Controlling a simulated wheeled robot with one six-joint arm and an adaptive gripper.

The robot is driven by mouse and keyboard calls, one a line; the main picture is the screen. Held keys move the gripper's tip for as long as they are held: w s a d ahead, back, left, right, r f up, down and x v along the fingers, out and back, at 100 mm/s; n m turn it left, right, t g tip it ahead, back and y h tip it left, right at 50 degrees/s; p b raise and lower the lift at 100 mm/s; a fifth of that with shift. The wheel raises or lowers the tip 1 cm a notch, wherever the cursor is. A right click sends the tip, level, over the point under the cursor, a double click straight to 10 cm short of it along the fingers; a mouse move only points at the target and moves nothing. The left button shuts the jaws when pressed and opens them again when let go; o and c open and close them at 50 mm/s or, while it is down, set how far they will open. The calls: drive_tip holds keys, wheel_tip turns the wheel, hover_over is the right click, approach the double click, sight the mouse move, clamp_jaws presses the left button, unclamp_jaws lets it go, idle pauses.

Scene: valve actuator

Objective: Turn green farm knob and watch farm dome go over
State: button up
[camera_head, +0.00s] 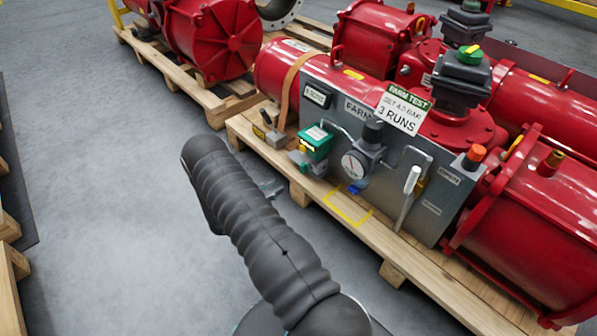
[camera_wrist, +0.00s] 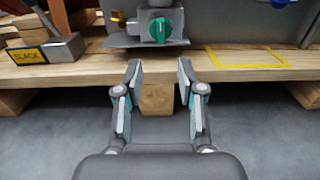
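The green farm knob (camera_wrist: 160,30) sits on a grey valve body at the top middle of the wrist view, with a pale line on its face. The dome (camera_head: 470,54), green and yellow, tops a black indicator housing on the red actuator. My gripper (camera_wrist: 160,85) is open and empty, its fingers in front of the pallet edge, below and apart from the knob. In the head view my arm mostly hides it.
The grey panel (camera_head: 432,207) carries a gauge (camera_head: 353,165), a white-handled lever (camera_head: 412,180) and a FARM TEST sign (camera_head: 402,110). A block marked SLACK (camera_wrist: 48,52) lies left of the knob. A yellow outline (camera_wrist: 245,58) marks bare pallet wood at right. Grey floor at left is clear.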

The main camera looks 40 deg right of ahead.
sight(301, 169)
drive_tip(key=d, duration=0.8)
drive_tip(key=w+d, duration=0.1)
drive_tip(key=d, duration=0.3)
drive_tip(key=shift+d, duration=0.15)
clamp_jaws()
